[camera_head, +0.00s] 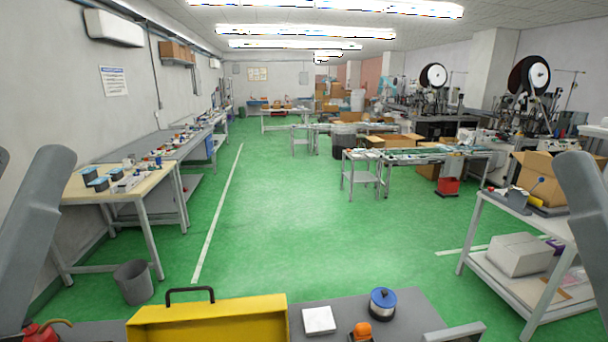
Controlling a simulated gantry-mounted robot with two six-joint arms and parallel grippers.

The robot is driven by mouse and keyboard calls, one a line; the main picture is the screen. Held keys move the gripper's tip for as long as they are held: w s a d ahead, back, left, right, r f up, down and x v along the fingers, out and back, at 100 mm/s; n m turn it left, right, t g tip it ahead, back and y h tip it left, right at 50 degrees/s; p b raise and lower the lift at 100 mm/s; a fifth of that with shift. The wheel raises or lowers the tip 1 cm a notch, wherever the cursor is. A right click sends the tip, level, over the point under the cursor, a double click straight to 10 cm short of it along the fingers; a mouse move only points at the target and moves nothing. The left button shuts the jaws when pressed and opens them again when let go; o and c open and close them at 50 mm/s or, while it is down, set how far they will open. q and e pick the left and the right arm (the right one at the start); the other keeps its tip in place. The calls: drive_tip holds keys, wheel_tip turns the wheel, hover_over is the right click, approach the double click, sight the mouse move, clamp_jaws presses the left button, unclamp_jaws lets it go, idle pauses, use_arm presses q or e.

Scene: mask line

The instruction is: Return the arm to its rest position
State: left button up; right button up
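A grey link of my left arm (35,225) stands slanted at the left edge of the head view. A grey link of my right arm (588,215) stands slanted at the right edge, roughly mirroring it. Both links run out of the picture. Neither gripper shows, so I cannot see whether either holds anything.
On the grey bench (405,312) at the bottom are a yellow toolbox (210,318), a white square block (319,320), a blue-topped round container (382,303), an orange-topped item (362,331) and a red can (40,332). Green floor (300,220) beyond is clear.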

use_arm(q)
wheel_tip(320, 180, up, 32)
drive_tip(key=p, duration=2.8)
use_arm(e)
wheel_tip(320, 180, up, 32)
use_arm(q)
wheel_tip(320, 180, down, 40)
drive_tip(key=b, duration=3.9)
drive_tip(key=shift+w, duration=0.15)
use_arm(e)
wheel_tip(320, 180, down, 40)
drive_tip(key=shift+r, duration=0.2)
use_arm(q)
wheel_tip(320, 180, up, 40)
drive_tip(key=p, duration=3.9)
drive_tip(key=shift+f, duration=0.2)
use_arm(e)
wheel_tip(320, 180, up, 39)
drive_tip(key=shift+r, duration=0.2)
